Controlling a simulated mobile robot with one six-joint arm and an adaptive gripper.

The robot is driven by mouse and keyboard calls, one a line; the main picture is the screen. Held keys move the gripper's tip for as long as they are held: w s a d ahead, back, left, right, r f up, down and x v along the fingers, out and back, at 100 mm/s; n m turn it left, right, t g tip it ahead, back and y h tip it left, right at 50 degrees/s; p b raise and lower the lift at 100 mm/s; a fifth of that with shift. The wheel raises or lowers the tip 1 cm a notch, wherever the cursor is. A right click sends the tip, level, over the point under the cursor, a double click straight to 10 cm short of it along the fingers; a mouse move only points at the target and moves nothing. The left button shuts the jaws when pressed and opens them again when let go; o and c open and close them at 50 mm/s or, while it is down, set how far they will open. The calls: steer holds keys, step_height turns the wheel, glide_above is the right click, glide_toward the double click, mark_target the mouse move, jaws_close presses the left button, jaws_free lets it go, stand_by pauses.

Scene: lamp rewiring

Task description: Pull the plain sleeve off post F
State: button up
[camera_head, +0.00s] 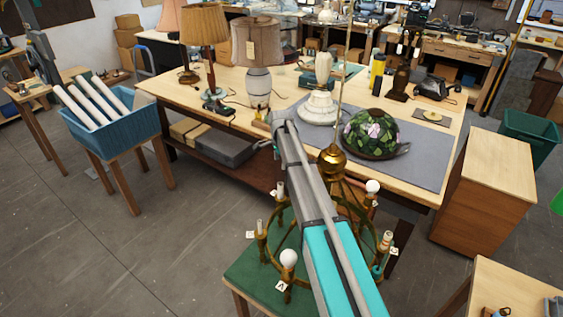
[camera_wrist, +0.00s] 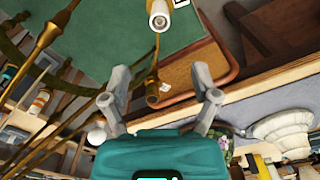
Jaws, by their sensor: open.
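The brass chandelier (camera_head: 333,162) stands on a green-topped stand, with several tagged posts around its ring. One post near the right (camera_head: 386,240) carries a pale sleeve; another at the left (camera_head: 260,226) has a pale top. In the wrist view, my gripper (camera_wrist: 160,78) is open, its two grey fingers apart. A brass post with a dark open end (camera_wrist: 152,92) appears between the fingers, with a white tag beside it. I cannot tell if they touch. A white sleeve with a socket end (camera_wrist: 158,14) is beyond the fingertips. Post F cannot be picked out; the tags are unreadable. My arm hides part of the ring.
White bulbs sit on two posts, one at the front (camera_head: 288,258) and one at the back (camera_head: 372,186). The workbench (camera_head: 180,85) behind holds lamps and a stained-glass shade (camera_head: 372,135). A blue bin (camera_head: 120,135) with white tubes stands at left. A wooden cabinet (camera_head: 485,195) stands at right.

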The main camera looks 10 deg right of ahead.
mark_target(280, 184)
steer(key=shift+f+b, duration=6.6)
steer(key=shift+f, duration=0.15)
jaws_close()
steer(key=shift+r, duration=0.2)
steer(key=shift+r+p, duration=0.8)
steer(key=shift+p, duration=0.25)
steer(key=shift+r, duration=0.1)
step_height(280, 184, up, 8)
steer(key=p, duration=0.8)
